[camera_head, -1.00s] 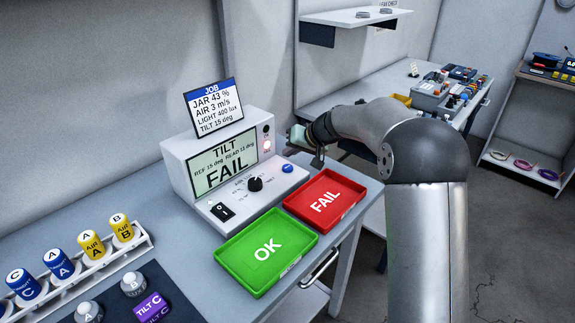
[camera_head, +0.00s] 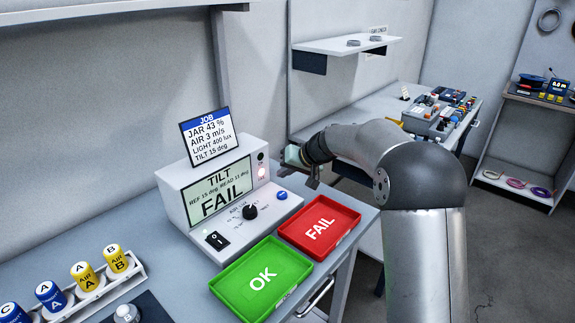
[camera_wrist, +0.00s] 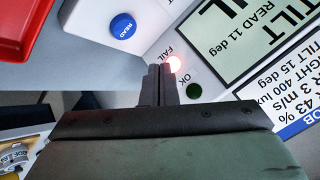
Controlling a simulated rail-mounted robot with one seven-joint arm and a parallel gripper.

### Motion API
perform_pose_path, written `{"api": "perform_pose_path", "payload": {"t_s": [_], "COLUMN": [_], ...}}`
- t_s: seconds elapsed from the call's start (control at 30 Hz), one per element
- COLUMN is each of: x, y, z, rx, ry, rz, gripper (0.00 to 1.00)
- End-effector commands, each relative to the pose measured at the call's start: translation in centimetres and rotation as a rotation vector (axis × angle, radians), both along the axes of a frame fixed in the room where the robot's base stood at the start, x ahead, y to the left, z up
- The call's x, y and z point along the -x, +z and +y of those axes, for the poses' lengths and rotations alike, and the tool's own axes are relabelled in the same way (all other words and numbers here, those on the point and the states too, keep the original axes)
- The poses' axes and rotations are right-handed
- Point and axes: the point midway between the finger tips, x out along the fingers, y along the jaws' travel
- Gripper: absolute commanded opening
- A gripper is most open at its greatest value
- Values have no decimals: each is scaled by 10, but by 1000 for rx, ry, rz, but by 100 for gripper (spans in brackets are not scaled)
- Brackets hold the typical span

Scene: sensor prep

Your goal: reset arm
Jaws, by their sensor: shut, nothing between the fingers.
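My gripper (camera_wrist: 160,84) is shut and empty; in the wrist view its dark fingers are together over the face of the test device, near the lit red FAIL lamp (camera_wrist: 174,65). In the head view my gripper (camera_head: 314,178) hangs just right of the device (camera_head: 183,187), beyond the red tray. The device's screen (camera_head: 217,190) reads TILT FAIL, REF 15 deg, READ 11 deg. My arm bends from the right over the bench.
A green OK tray (camera_head: 225,291) and a red FAIL tray (camera_head: 343,243) lie empty before the device. A JOB sign (camera_head: 206,135) stands on it. Jars stand in a white rack (camera_head: 103,297) at lower left. Another bench (camera_head: 352,103) with parts stands behind my arm.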

Motion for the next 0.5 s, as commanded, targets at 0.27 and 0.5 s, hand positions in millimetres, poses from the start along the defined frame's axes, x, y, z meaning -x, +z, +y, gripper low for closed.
{"api": "perform_pose_path", "payload": {"t_s": [0.27, 0.5], "x": [138, 304], "y": [22, 8], "z": [-56, -127], "rx": [201, 428], "ry": [-23, -96], "rz": [160, 336], "gripper": [0, 0]}}
